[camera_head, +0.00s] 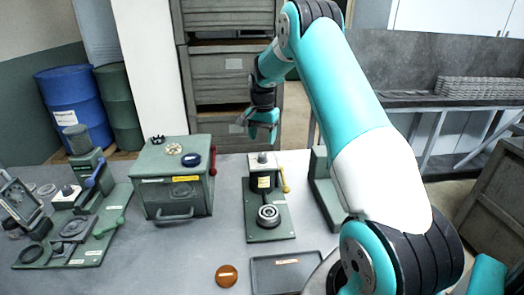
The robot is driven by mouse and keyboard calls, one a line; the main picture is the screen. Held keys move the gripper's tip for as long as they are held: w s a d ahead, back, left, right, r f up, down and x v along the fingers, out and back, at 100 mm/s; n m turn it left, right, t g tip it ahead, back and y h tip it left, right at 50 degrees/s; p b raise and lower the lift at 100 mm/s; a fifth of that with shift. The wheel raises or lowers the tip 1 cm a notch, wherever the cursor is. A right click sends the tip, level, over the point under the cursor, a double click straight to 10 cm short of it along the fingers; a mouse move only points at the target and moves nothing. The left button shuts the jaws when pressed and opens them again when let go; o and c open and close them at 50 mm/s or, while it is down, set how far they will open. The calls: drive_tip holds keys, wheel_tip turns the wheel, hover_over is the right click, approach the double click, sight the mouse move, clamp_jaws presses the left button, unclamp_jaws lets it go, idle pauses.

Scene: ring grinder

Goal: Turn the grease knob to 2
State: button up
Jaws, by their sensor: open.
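My gripper (262,131) is open and empty, in the air to the right of the box and above the back of the small machine (263,183) with a yellow lever.
An orange-brown disc (226,275) and a dark tray (262,275) lie near the front. A green stand (322,185) is at the right, partly behind my arm. Bare table lies before the box.

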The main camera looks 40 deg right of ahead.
sight(262, 155)
wheel_tip(262, 155, down, 7)
drive_tip(key=shift+f+p, duration=0.1)
drive_tip(key=shift+p, duration=0.75)
drive_tip(key=c, duration=0.9)
